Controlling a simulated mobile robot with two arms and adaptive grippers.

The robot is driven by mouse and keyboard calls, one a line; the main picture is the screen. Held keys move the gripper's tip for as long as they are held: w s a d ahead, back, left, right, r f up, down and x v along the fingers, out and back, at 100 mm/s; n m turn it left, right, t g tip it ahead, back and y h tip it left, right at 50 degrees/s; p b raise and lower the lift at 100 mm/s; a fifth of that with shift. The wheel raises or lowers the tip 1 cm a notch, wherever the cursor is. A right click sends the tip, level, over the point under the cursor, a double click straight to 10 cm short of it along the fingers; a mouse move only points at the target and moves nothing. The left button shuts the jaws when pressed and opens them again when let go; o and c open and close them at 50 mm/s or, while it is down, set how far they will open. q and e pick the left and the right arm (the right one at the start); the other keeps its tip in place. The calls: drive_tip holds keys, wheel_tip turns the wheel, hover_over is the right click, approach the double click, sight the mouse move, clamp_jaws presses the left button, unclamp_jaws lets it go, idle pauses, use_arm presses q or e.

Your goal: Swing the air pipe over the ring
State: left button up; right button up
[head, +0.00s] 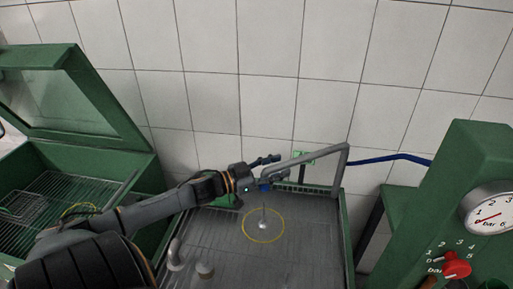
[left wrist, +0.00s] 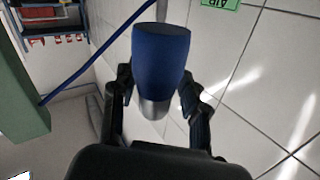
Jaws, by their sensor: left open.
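The grey air pipe (head: 305,156) runs from an upright at the tank's back right toward the left, sloping down. Its blue sleeve (head: 265,187) is at the free end, partly hidden by my left gripper (head: 272,169). The left wrist view shows the blue sleeve (left wrist: 161,55) with a grey metal nozzle, between my two open dark fingers; I cannot tell whether they touch it. The yellow ring (head: 284,226) lies on the tank floor just below the pipe end, around a small silver spot (head: 263,225). My right gripper is not in view.
A green cabinet (head: 125,165) with a raised glass lid stands left. A green panel (head: 455,175) with a gauge (head: 490,212) and red knob (head: 457,268) stands right. A blue hose (head: 390,157) joins pipe and panel.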

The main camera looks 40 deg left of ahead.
use_arm(q)
drive_tip(key=v, duration=1)
drive_tip(key=shift+s+a, duration=0.2)
drive_tip(key=shift+s, duration=0.15)
idle(0.6)
